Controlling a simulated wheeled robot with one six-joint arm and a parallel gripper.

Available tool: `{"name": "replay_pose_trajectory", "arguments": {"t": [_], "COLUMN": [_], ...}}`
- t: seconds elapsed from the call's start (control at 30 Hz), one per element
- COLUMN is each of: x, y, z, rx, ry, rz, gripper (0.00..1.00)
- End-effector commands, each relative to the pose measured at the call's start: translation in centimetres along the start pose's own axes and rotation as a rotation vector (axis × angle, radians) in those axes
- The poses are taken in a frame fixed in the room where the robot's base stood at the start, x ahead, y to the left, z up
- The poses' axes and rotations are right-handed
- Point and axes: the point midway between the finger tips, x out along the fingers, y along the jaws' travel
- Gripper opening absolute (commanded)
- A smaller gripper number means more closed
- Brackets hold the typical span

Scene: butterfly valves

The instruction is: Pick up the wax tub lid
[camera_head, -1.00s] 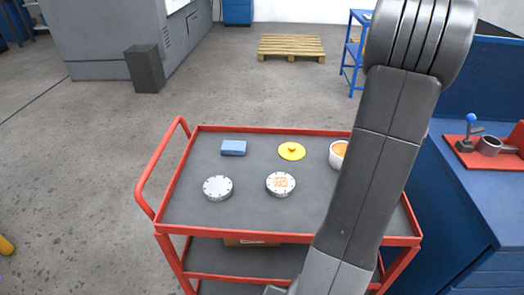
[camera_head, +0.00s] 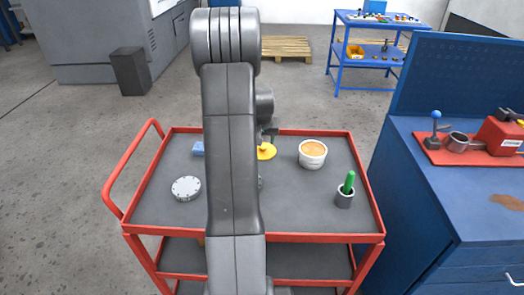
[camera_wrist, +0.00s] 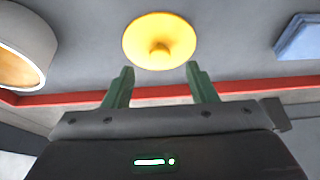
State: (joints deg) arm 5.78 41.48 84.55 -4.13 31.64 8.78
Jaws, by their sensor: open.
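The wax tub lid (camera_head: 266,152) is a round yellow disc with a small knob, lying on the grey top of the red cart (camera_head: 286,217). In the wrist view the lid (camera_wrist: 160,40) lies knob up, just beyond the fingertips and centred between them. My gripper (camera_wrist: 159,72) is open, with its two green fingers apart and nothing between them. In the head view my arm covers the left part of the lid and most of my gripper. The white wax tub (camera_head: 312,156), filled with orange wax, stands right of the lid, and also shows in the wrist view (camera_wrist: 38,40).
A blue block (camera_head: 198,148) lies left of the lid, partly behind my arm. A grey bolted disc (camera_head: 186,188) lies at the cart's front left. A grey cup with a green handle (camera_head: 345,193) stands front right. A blue bench (camera_head: 440,190) stands right of the cart.

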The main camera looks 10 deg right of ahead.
Motion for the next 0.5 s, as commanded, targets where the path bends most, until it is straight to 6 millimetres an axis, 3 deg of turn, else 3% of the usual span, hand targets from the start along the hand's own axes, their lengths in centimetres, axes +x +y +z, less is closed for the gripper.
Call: {"name": "replay_pose_trajectory", "arguments": {"t": [0.5], "x": [5.0], "y": [0.0], "z": [-0.2], "rx": [0.0], "ry": [-0.001], "rz": [0.0], "gripper": [0.52]}}
